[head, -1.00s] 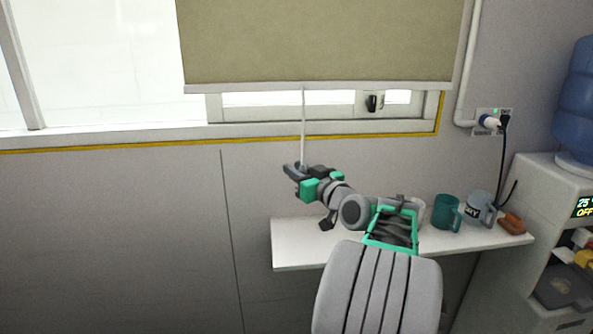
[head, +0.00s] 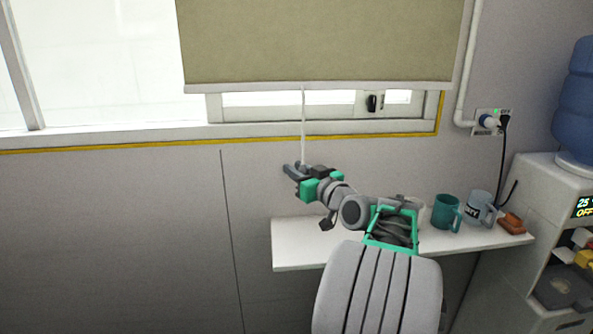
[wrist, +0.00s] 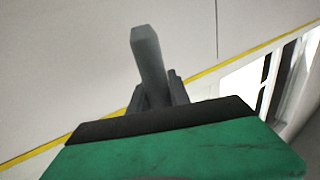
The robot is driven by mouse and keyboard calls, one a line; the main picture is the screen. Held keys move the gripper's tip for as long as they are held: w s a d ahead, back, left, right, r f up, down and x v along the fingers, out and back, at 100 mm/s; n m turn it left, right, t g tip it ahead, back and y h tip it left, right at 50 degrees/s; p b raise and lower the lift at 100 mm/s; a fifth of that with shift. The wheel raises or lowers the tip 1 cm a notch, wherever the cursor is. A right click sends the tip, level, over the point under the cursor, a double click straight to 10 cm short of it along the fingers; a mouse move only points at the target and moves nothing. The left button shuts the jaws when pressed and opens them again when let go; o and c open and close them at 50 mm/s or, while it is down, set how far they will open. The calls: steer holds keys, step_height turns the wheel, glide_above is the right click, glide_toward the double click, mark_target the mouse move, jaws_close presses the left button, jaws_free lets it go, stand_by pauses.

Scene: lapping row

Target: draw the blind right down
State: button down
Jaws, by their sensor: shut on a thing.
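The beige roller blind (head: 320,40) hangs over the upper part of the window, with its pale bottom bar (head: 320,86) level and a little above the sill. A thin white cord (head: 303,125) drops straight from the bar to my gripper (head: 297,168). My gripper is shut on the lower end of the cord, below the sill and in front of the grey wall. The fingers mostly hide what they hold. In the wrist view my gripper (wrist: 158,95) shows from behind, with a grey upright piece (wrist: 148,55) beyond it; the cord cannot be made out there.
A white shelf (head: 300,254) with a teal mug (head: 445,212), a grey mug (head: 479,207) and an orange-brown object (head: 511,223) lies below my arm. A water dispenser (head: 560,195) stands at right. A socket with plugs (head: 490,121) is on the wall. The wall left of my gripper is clear.

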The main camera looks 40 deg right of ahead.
steer(key=shift+f, duration=0.1)
step_height(320, 180, down, 2)
steer(key=b, duration=0.3)
steer(key=shift+f, duration=0.25)
steer(key=c, duration=1.2)
jaws_free()
steer(key=s+a, duration=0.1)
steer(key=s, duration=0.6)
steer(key=shift+s, duration=0.4)
